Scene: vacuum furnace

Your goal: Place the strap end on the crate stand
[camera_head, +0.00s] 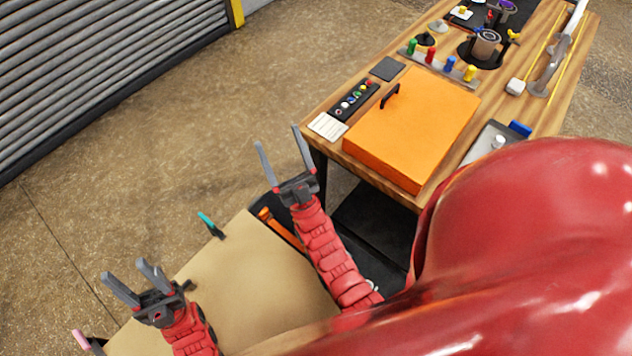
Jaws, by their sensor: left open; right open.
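My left gripper (125,270) is open and empty at the lower left, over the left edge of a tan flat-topped surface (245,275). My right gripper (280,139) is open and empty, above the far edge of that surface and left of the wooden table. An orange strip (277,226), possibly the strap, lies in a dark area at the far edge, beside my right arm. A teal clip-like piece (210,225) stands at the far left edge. I cannot tell which part is the strap end or the crate stand. My red body hides the lower right.
The wooden table (340,150) holds an orange case (412,125), a black strip with coloured buttons (353,100), several coloured pegs and a grey cylinder (485,46). A pink-tipped piece (82,340) shows at bottom left. Open floor lies left, before a roller shutter (90,70).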

